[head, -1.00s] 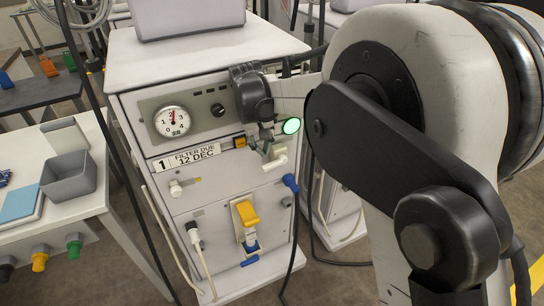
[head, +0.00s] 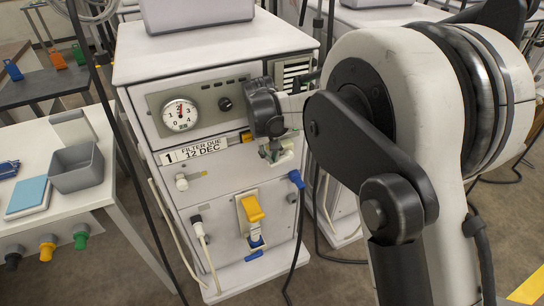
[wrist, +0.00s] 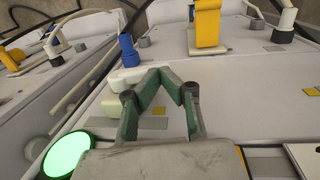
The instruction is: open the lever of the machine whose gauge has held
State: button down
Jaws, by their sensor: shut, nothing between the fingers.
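Machine 1 (head: 225,165) has a round gauge (head: 180,114) with its needle pointing up near 2. Its yellow lever (head: 252,208) sits low on the front, above a blue fitting; it also shows at the top of the wrist view (wrist: 206,22). My gripper (head: 272,153) is in front of the machine's upper right front, above and right of the lever and apart from it. In the wrist view its green fingers (wrist: 168,72) meet at the tips, shut and empty. A lit green lamp (wrist: 66,155) shows at lower left there; my arm hides it in the head view.
A neighbouring machine's yellow lever (wrist: 12,58) shows at left in the wrist view. Hoses and a blue connector (head: 296,179) are on machine 1's front. A side table (head: 105,190) with a grey bin (head: 76,168) stands at left.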

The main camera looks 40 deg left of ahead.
aim_at(271, 167)
jog(key=shift+s+f+b, duration=0.1)
jog(key=shift+f+b, duration=0.25)
jog(key=shift+s+a+f+b, duration=0.1)
jog(key=shift+f+b, duration=0.75)
jog(key=shift+b, duration=0.15)
jog(key=shift+f+b, duration=0.8)
jog(key=shift+b, duration=0.05)
jog(key=b, duration=0.1)
jog(key=f, duration=0.1)
jog(key=w+f+b, duration=0.1)
jog(key=shift+d+f+b, duration=0.2)
jog(key=shift+d+b, duration=0.05)
jog(key=shift+b, duration=0.05)
jog(key=shift+w+d+f+t+h+b, duration=0.25)
jog(key=shift+w+f+t+h+b, duration=0.2)
jog(key=shift+t+b, duration=0.2)
jog(key=shift+w+d+f+t+h+b, duration=0.25)
jog(key=shift+w+f+t+h+b, duration=0.15)
jog(key=shift+f+t+b, duration=0.2)
jog(key=shift+w+d, duration=0.1)
jog(key=shift+w, duration=0.05)
jog(key=shift+r, duration=0.1)
